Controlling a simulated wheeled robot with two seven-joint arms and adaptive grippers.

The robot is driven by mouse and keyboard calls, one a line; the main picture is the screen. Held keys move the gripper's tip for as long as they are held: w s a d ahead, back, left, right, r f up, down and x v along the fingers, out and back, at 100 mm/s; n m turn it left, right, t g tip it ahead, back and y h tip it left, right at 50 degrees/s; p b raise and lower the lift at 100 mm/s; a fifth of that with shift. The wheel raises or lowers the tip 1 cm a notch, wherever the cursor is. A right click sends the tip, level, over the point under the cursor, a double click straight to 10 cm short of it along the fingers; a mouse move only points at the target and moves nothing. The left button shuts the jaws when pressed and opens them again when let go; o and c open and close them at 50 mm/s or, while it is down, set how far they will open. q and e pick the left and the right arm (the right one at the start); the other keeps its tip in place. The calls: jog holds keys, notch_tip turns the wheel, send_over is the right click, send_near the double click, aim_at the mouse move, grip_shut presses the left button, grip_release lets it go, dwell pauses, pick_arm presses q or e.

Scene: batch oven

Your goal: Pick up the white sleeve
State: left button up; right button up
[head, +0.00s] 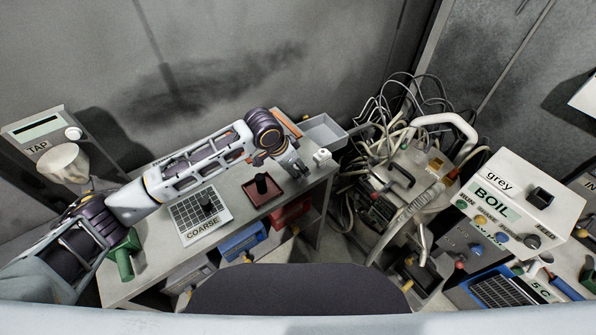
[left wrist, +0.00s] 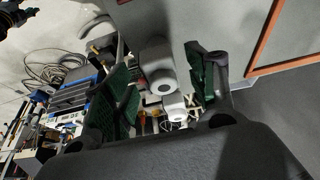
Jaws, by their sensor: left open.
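The white sleeve (head: 321,156) stands near the right end of the grey bench, in front of a grey tray. My left gripper (head: 297,170) is just to its left in the head view, jaws open and empty. I cannot tell whether any pad touches the sleeve. My right gripper is not in view.
A grey tray (head: 325,133) lies behind the sleeve. A dark red tray (head: 249,194) holding a black knob and a COARSE grid plate (head: 183,221) lie under my left arm. Cabled equipment (head: 405,170) crowds the bench's right side.

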aim_at(295, 167)
pick_arm(q)
jog(key=shift+x, duration=1.9)
jog(key=shift+c, duration=0.2)
jog(key=c, duration=1.1)
jog(key=shift+r, duration=0.15)
jog(key=shift+r, duration=4.9)
